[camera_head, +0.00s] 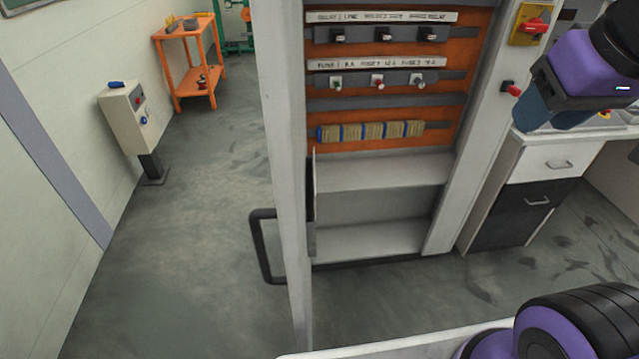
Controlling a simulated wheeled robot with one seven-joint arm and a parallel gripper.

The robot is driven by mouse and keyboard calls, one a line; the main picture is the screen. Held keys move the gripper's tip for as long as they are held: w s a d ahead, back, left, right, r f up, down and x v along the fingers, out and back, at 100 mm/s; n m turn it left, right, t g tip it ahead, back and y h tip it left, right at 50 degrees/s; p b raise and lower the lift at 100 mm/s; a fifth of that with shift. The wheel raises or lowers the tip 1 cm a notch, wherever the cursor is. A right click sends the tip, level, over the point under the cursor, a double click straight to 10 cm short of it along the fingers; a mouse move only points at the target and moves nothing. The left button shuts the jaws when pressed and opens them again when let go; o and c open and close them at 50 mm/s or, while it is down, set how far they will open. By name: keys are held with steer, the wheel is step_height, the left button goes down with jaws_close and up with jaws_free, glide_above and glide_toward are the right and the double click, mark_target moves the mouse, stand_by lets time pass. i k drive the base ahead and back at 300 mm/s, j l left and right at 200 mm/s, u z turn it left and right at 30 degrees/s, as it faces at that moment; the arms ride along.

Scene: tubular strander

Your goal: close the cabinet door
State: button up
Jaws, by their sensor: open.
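The cabinet (380,205) stands in the middle with its front open, showing an orange back panel and pale shelves. Its white door (283,130) is open and swung out towards me, seen nearly edge-on at the left of the opening. A dark bar handle (256,247) sticks out from the door's left face, low down. Purple and dark links of my arm show at the upper right and lower right, apart from the door. My gripper itself does not show.
Inside are switches (383,80) and a terminal row (370,131). A red-and-yellow switch (530,24) is on the cabinet's right side. A drawer unit (535,185) stands at right. A control pedestal (130,115) and orange cart (190,60) stand at left. Floor left of the door is clear.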

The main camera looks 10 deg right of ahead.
mark_target(277, 25)
steer(key=k+j, duration=0.1)
steer(key=j, duration=0.95)
steer(key=j+u, duration=0.25)
steer(key=k+u, duration=0.15)
steer(key=u, duration=0.15)
